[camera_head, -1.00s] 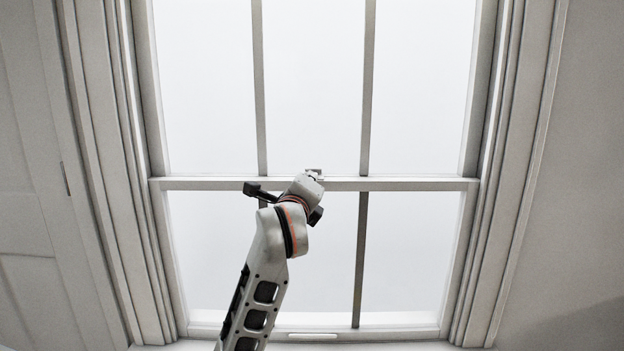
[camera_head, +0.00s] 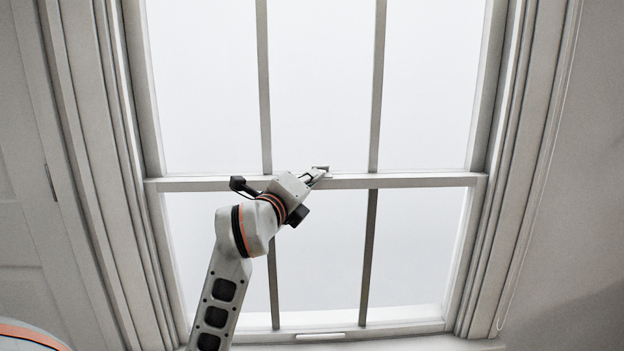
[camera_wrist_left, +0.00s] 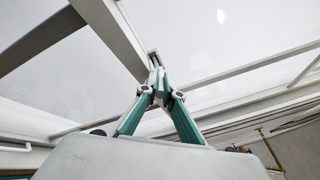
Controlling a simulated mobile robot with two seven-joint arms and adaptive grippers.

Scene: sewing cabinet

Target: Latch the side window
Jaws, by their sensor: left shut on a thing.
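The side window is a tall white sash window, and its meeting rail (camera_head: 410,181) runs across the middle of the head view. A small grey latch (camera_head: 321,168) sits on this rail near the centre. My left gripper (camera_head: 316,174) reaches up to it from the lower left. In the left wrist view, the teal-sided fingers of the left gripper (camera_wrist_left: 159,84) come together and are shut on the latch (camera_wrist_left: 153,60). The fingertips hide part of the latch, so how far it is turned is hard to tell. My right gripper is in neither view.
Upright glazing bars (camera_head: 369,250) cross both panes. A pale lift handle (camera_head: 320,337) is on the bottom rail. Deep casing (camera_head: 512,200) frames both sides. In the wrist view, brass-coloured rods (camera_wrist_left: 268,148) show at lower right.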

